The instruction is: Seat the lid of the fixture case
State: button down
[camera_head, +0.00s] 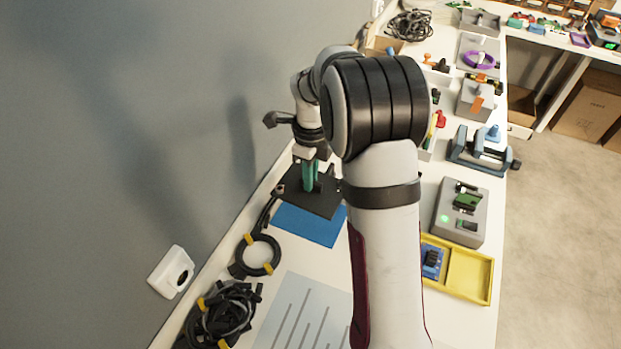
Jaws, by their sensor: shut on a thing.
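My gripper (310,183) points down at the left side of the bench, with teal-green fingers close together over a flat black square plate (322,205). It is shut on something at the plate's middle. The grip itself is too small to make out. The plate looks like the lid, but I cannot tell for sure. It lies level, overlapping the far edge of a blue mat (310,226). Whether it rests on something or hangs just above the bench is unclear. No case shows plainly under it. My arm hides the bench to the right of the plate.
A coiled black cable (257,256) and a cable heap (222,312) lie near the wall. To the right are a grey device box (447,234), a yellow tray (471,272) and a blue-grey vise (482,150). A grey box with an orange piece (474,100) stands farther back.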

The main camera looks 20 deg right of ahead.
jog(key=s+d+r+n, duration=0.1)
jog(key=d+n, duration=0.8)
jog(key=d, duration=0.2)
jog(key=s+d+r+n, duration=0.1)
jog(key=s+d+n, duration=0.1)
jog(key=d+n, duration=0.8)
jog(key=shift+w+d+f, duration=0.1)
jog(key=shift+d+f, duration=0.1)
jog(key=shift+f, duration=1)
jog(key=shift+d+f, duration=0.2)
jog(key=shift+f, duration=0.95)
jog(key=shift+f, duration=0.1)
jog(key=shift+f, duration=1)
jog(key=c, duration=1.3)
grip_release()
jog(key=shift+f, duration=0.1)
jog(key=o, duration=0.5)
